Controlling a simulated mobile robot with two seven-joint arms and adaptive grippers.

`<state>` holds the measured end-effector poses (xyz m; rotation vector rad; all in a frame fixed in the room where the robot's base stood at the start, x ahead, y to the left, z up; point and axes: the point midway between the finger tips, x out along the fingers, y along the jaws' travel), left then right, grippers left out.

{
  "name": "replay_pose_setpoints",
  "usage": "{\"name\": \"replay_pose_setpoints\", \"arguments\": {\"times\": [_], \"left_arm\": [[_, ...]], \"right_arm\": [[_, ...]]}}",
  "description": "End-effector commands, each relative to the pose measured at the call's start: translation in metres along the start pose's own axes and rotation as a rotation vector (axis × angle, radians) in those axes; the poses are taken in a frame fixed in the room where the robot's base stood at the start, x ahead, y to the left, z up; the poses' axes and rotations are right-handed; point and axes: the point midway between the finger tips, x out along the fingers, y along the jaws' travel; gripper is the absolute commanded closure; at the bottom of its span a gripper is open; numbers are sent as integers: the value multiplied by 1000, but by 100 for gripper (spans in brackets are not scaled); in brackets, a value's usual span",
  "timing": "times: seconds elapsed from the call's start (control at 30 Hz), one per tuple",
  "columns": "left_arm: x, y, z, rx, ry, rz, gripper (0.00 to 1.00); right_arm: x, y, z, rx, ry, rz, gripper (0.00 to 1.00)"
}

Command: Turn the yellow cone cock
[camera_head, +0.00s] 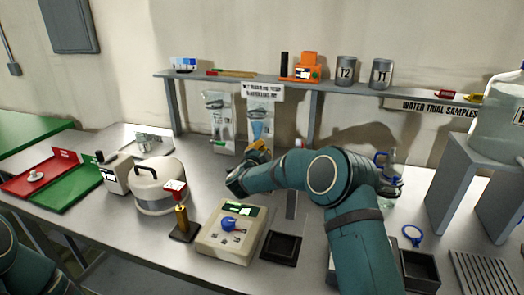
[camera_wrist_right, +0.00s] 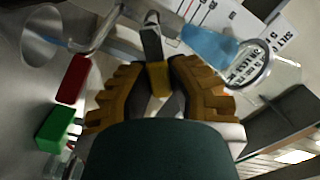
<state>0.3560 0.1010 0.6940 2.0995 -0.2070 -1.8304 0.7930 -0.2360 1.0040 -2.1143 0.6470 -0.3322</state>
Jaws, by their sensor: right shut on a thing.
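The yellow cone cock (camera_wrist_right: 159,79) shows in the right wrist view as a small yellow piece on a grey metal stem. My right gripper (camera_wrist_right: 157,88) has its two ribbed yellow-brown fingers on either side of the cock, shut on it. In the head view my right gripper (camera_head: 257,155) is at the back of the bench, in front of the glassware with blue liquid (camera_head: 260,125). There the arm and fingers hide the cock. A red handle (camera_wrist_right: 72,78) and a green handle (camera_wrist_right: 58,130) are left of the fingers in the wrist view. My left gripper is out of view.
A shelf (camera_head: 215,75) with cans and an orange device runs above the glassware. A white round pot (camera_head: 160,188), a beige device with a blue knob (camera_head: 228,240) and a black tray (camera_head: 282,248) stand on the bench. A grey stand (camera_head: 470,160) is at right.

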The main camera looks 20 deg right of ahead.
Motion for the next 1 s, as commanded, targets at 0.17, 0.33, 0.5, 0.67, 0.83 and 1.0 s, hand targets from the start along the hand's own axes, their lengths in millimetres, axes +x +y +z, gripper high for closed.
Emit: {"name": "replay_pose_setpoints", "arguments": {"times": [0.17, 0.33, 0.5, 0.67, 0.83, 1.0], "left_arm": [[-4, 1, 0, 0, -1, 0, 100], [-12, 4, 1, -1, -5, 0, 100], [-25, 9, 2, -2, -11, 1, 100], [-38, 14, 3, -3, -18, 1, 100], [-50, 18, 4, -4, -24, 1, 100], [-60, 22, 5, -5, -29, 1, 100]], "right_arm": [[0, -3, -1, -28, 1, -1, 100], [0, -8, -2, -108, 1, -2, 100], [0, -15, -1, -237, 2, -3, 100], [0, -20, 1, -382, 1, -2, 100], [0, -26, 3, -531, 3, -2, 100], [0, -30, 7, -660, 3, -3, 100]]}}
